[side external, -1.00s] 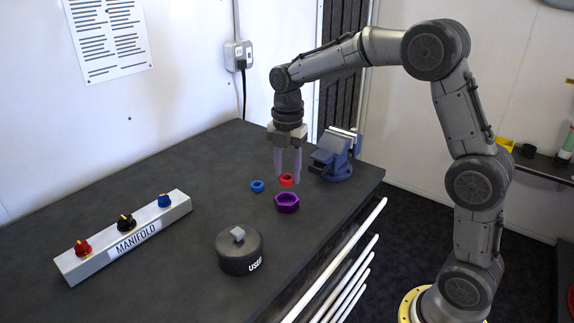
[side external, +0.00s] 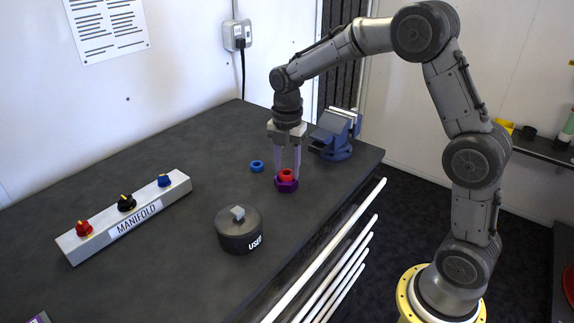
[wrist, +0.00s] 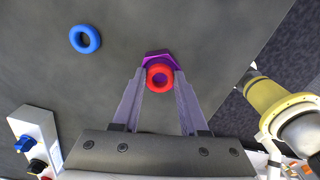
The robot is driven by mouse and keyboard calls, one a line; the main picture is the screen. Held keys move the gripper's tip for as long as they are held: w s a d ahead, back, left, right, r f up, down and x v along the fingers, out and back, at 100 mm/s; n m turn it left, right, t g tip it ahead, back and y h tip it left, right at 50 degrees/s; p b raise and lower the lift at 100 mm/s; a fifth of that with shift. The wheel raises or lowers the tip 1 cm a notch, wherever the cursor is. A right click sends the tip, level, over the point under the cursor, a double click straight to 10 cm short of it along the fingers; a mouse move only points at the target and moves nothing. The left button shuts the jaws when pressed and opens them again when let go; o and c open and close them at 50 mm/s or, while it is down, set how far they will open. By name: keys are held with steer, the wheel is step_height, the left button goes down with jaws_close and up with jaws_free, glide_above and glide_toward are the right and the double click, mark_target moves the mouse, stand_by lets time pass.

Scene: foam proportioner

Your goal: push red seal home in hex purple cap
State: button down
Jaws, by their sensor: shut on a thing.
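My gripper (side external: 287,177) is shut on the red seal (side external: 287,174), a small ring held between the fingertips. The hex purple cap (side external: 286,186) stands on the bench directly below. The seal is over the cap's opening and overlaps its upper rim in the side view; I cannot tell how far it sits inside. In the wrist view, the red seal (wrist: 159,78) lies between the finger ends of my gripper (wrist: 159,80). The purple cap (wrist: 157,57) shows behind the seal, mostly its far edge; the rest is hidden.
A blue ring (side external: 257,166) lies left of the cap. A blue vise (side external: 335,138) stands behind right. A dark round "USED" container (side external: 239,232) is in front, and a manifold block (side external: 122,221) with knobs stands left. White pipes (side external: 325,258) run beside the bench edge.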

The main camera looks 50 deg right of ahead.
stand_by(0.3)
steer(key=shift+c, duration=0.2)
jaws_free()
stand_by(0.4)
steer(key=shift+r, duration=3.05)
